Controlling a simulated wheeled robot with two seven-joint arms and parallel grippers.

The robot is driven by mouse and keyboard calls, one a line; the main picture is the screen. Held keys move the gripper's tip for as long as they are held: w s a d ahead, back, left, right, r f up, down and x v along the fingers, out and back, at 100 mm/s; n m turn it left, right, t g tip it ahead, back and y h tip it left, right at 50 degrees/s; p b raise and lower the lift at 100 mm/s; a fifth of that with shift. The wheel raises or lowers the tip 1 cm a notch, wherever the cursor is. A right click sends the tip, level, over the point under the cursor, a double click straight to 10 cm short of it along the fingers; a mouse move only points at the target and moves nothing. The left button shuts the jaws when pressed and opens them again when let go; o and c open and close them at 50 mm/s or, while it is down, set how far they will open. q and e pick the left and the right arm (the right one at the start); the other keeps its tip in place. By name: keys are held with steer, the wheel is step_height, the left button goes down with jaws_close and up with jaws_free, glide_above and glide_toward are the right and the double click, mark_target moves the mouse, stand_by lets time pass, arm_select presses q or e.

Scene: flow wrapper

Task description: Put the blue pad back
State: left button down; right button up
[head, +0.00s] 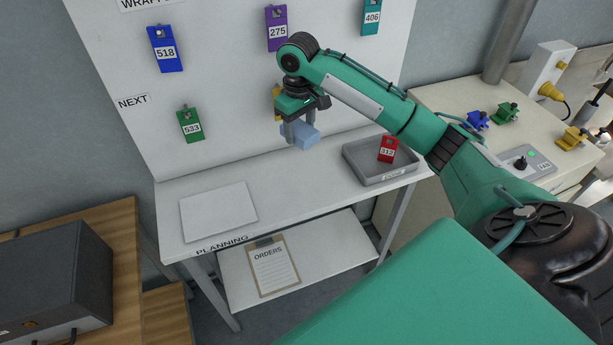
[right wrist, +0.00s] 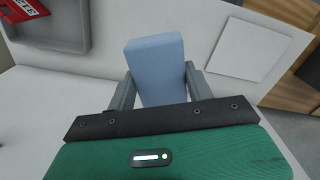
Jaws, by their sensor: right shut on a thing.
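The blue pad (head: 304,137) is a light blue block. My right gripper (head: 293,126) is shut on it and holds it above the white planning table (head: 275,180), in front of the white board. In the right wrist view the pad (right wrist: 157,62) stands between the two grey fingers of my right gripper (right wrist: 158,85), its lower part hidden by the gripper body. My left gripper is in neither view.
A grey tray (head: 365,178) with a red tag (head: 388,149) stands at the table's right end. A white sheet (head: 218,211) lies at the left. An orders clipboard (head: 273,266) lies on the lower shelf. Tags, one a green tag (head: 190,125), hang on the board (head: 215,85).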

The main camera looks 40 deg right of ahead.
steer(key=p, duration=0.3)
glide_above(301, 185)
step_height(301, 185, down, 14)
steer(key=shift+s+a+r, duration=0.1)
steer(key=shift+a+r, duration=0.05)
steer(key=shift+f+p, duration=0.55)
steer(key=shift+f, duration=1.95)
steer(key=o, duration=0.9)
steer(key=shift+f, duration=0.15)
step_height(301, 185, up, 12)
steer(key=b, duration=0.2)
steer(key=shift+r+b, duration=0.2)
steer(key=shift+b, duration=0.15)
